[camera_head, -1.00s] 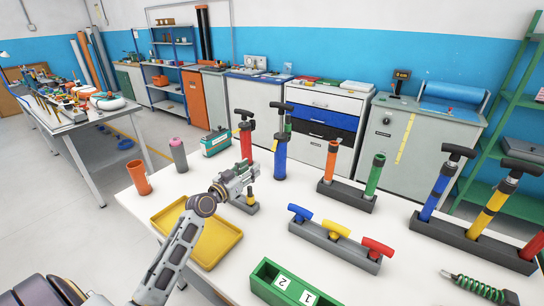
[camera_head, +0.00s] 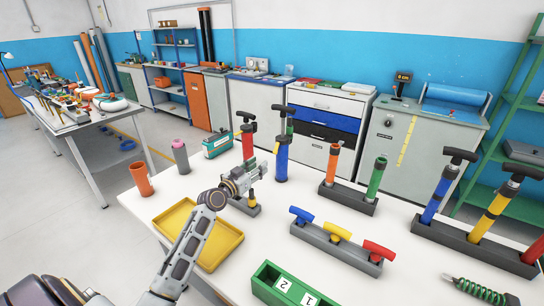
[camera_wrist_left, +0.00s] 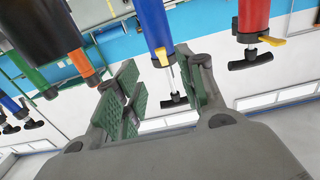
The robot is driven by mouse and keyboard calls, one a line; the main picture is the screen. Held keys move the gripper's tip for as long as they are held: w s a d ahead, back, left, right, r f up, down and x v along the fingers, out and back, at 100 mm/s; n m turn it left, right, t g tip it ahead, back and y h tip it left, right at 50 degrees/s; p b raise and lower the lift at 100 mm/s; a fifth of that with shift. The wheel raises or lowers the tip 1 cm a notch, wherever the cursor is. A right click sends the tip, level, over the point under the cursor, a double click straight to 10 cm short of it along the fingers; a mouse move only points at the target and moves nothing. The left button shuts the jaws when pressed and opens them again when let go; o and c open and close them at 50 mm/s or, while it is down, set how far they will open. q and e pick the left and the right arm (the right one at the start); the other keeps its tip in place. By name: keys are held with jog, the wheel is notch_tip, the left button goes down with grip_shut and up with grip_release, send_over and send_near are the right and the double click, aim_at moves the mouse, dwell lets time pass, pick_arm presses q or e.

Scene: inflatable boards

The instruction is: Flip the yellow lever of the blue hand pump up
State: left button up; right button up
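The blue hand pump (camera_head: 281,162) stands upright on the white table, with a black T-handle on top. Its small yellow lever (camera_head: 276,148) is near the top of the barrel, on the left side. In the left wrist view, which is upside down, the pump (camera_wrist_left: 152,22) shows with its yellow lever (camera_wrist_left: 162,58); its exact angle is hard to tell. My left gripper (camera_head: 262,170) is just left of and in front of the pump. In the wrist view the gripper (camera_wrist_left: 165,92) is open and empty, with the pump's rod and handle between its fingers in the picture. My right gripper is not in view.
A red pump (camera_head: 248,135) stands behind and left of the blue one. An orange and green pump stand (camera_head: 348,197) is to the right. A yellow tray (camera_head: 200,262), a rack of coloured handles (camera_head: 335,250) and a green box (camera_head: 268,285) are nearer.

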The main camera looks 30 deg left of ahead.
pick_arm(q)
send_near(276, 148)
jog(key=shift+w+f, duration=0.95)
jog(key=shift+w, duration=0.55)
jog(key=w, duration=0.2)
jog(key=w+d, duration=0.1)
jog(key=w, duration=0.1)
jog(key=shift+p, duration=0.3)
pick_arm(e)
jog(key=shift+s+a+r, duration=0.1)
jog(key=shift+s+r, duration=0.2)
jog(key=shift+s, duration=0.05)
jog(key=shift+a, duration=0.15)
